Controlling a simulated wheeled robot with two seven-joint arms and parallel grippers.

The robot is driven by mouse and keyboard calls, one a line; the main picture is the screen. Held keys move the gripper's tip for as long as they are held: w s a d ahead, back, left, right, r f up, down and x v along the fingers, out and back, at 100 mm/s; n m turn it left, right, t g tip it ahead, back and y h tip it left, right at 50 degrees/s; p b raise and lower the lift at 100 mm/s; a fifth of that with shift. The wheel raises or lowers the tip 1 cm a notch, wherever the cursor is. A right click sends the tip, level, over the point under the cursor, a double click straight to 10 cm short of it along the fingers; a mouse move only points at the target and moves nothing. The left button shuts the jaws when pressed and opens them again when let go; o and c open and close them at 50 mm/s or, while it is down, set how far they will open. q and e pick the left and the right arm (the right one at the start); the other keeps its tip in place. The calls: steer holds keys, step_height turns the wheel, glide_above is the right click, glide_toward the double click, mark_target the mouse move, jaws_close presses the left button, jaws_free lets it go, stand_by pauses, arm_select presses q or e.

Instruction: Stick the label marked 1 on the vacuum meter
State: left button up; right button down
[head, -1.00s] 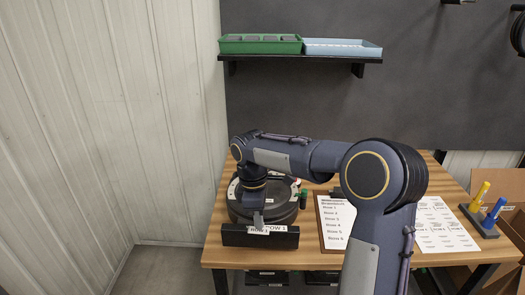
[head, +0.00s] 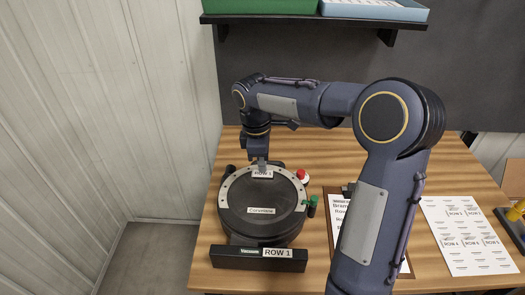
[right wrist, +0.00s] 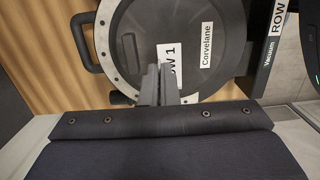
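The round dark meter (head: 261,225) stands on the wooden bench with a "Corvelane" plate (head: 261,210) on its lid. In front of it is a black block (head: 225,255) with a "Vacuum" tag (head: 250,251) and a white ROW 1 label (head: 278,253). My right gripper (head: 262,167) is at the far edge of the lid, its fingers close together on another ROW 1 label (head: 262,174). In the right wrist view the fingers (right wrist: 158,72) cover part of that label (right wrist: 169,60); whether it touches the lid I cannot tell. My left gripper is not in view.
A red knob (head: 302,175) and a green-topped part (head: 313,202) are right of the meter. A label sheet (head: 465,235) and a printed clipboard (head: 340,215), partly behind my right arm, lie further right. A shelf (head: 310,20) with trays hangs above.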

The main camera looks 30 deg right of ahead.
steer(key=b, duration=0.5)
glide_above(263, 191)
steer(key=f, duration=0.5)
steer(key=shift+w+f, duration=0.25)
steer(key=shift+f, duration=0.1)
steer(key=shift+f+b, duration=0.35)
steer(key=shift+f, duration=0.35)
steer(key=shift+f, duration=0.4)
steer(key=shift+f, duration=0.1)
stand_by(0.7)
steer(key=c, duration=2.1)
jaws_free()
steer(key=shift+c, duration=0.2)
steer(key=o, duration=0.5)
steer(key=shift+o, duration=0.2)
steer(key=shift+s, duration=0.1)
